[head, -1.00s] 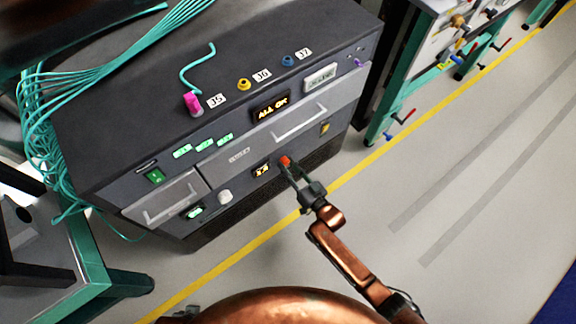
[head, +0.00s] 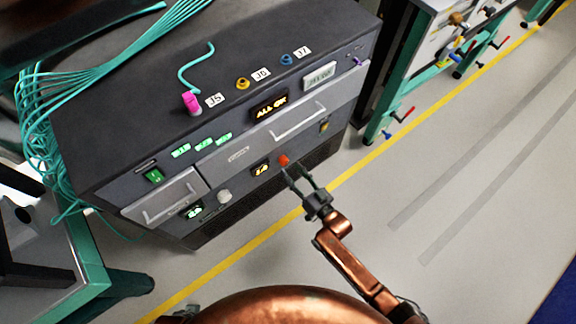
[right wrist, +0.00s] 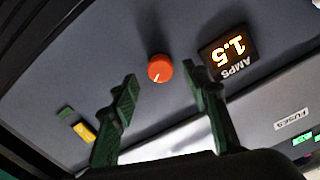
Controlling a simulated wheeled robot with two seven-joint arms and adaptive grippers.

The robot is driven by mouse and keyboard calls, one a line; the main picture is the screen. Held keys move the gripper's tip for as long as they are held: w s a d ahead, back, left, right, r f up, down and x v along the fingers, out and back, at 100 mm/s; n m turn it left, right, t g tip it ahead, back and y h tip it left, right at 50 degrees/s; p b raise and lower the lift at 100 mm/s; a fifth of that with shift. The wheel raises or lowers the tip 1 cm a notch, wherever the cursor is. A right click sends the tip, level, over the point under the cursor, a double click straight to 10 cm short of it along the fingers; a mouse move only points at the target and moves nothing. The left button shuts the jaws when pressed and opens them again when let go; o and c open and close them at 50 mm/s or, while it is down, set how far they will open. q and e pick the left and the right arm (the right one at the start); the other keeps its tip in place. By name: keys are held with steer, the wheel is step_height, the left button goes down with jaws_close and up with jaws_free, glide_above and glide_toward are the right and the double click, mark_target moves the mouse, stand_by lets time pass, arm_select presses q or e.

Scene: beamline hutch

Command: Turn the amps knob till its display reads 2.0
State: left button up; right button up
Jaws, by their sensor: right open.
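The amps knob (head: 283,160) is a small orange-red knob on the front of the dark cabinet. In the right wrist view the knob (right wrist: 160,68) shows a pale pointer line. The amps display (head: 261,170) is beside it; in the right wrist view the display (right wrist: 228,50) appears to read 1.5 in amber, above the word AMPS. My right gripper (head: 295,171) is open just in front of the knob. In the right wrist view its fingers (right wrist: 160,77) are apart, with the knob beyond and between their tips, not gripped. My left gripper is not in view.
A white knob (head: 224,196) and a green-lit display (head: 192,210) sit left on the same panel. A drawer handle (head: 298,121) is above the amps knob. A yellow switch (right wrist: 84,132) is nearby. Open floor (head: 400,190) lies to the right.

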steer(key=v, duration=0.8)
steer(key=shift+s, duration=0.15)
